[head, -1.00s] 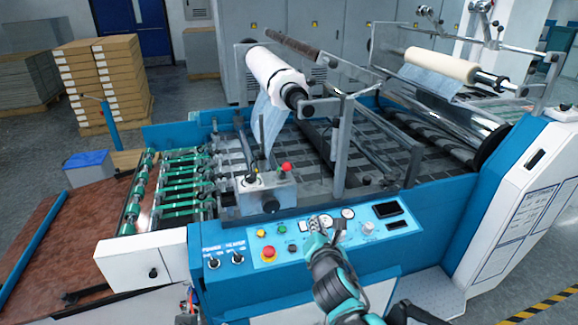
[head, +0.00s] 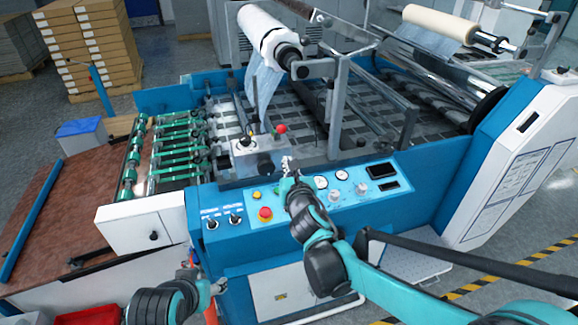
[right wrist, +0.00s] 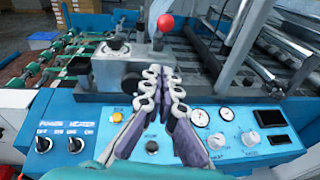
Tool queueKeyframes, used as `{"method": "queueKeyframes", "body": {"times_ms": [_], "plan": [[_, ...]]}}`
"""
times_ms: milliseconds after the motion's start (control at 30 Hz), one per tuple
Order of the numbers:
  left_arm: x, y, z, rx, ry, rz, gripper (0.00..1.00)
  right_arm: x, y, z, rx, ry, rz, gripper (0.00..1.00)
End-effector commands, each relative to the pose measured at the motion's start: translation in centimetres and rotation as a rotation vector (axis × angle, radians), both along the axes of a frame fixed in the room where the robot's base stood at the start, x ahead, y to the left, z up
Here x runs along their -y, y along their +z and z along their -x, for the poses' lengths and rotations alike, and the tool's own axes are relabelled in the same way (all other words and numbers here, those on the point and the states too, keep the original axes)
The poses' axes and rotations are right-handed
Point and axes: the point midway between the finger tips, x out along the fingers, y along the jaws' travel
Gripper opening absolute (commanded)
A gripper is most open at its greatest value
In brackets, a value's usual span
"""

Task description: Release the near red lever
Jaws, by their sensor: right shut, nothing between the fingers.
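The near red lever shows as a red ball knob (head: 281,128) on a short stem at the grey metal block (head: 252,163) above the control panel. In the right wrist view the red knob (right wrist: 165,22) is at the top, just beyond my fingertips. My right gripper (head: 288,164) is in front of the block, below the knob and apart from it. In the right wrist view its fingers (right wrist: 161,75) are together with nothing between them. My left gripper (head: 207,287) is low at the left, partly hidden by its arm; its fingers are unclear.
The blue control panel (head: 349,194) with knobs, gauges and a red stop button (head: 265,214) lies under my right gripper. A white film roll (head: 262,32) hangs above the machine bed. Green rollers (head: 178,156) are at the left. A metal upright (head: 337,110) stands right of the lever.

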Motion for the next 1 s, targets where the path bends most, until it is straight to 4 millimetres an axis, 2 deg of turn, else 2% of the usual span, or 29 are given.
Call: {"method": "queueKeyframes", "body": {"times_ms": [100, 267, 400, 633, 1000], "plan": [[0.0, -0.9, 0.0, 0.0, 0.0, 0.0, 0.57, -0.3, -0.7, -2.7, 0.0, -0.001, -0.001, 0.0], [0.0, -1.7, 0.0, 0.0, 0.0, 0.0, 0.57, -0.9, -1.2, -6.0, 0.001, 0.0, -0.001, 0.0], [0.0, -2.0, 0.0, 0.0, 0.0, 0.0, 0.57, -0.9, 0.1, -7.8, 0.001, -0.001, -0.001, 0.0], [0.0, -2.2, 0.0, 0.0, 0.0, 0.0, 0.57, -1.0, 1.2, -9.2, 0.0, -0.001, -0.001, 0.0], [0.0, -2.2, 0.0, 0.0, 0.0, 0.0, 0.57, -1.1, 1.4, -9.3, 0.0, 0.0, -0.001, 0.0]]}}
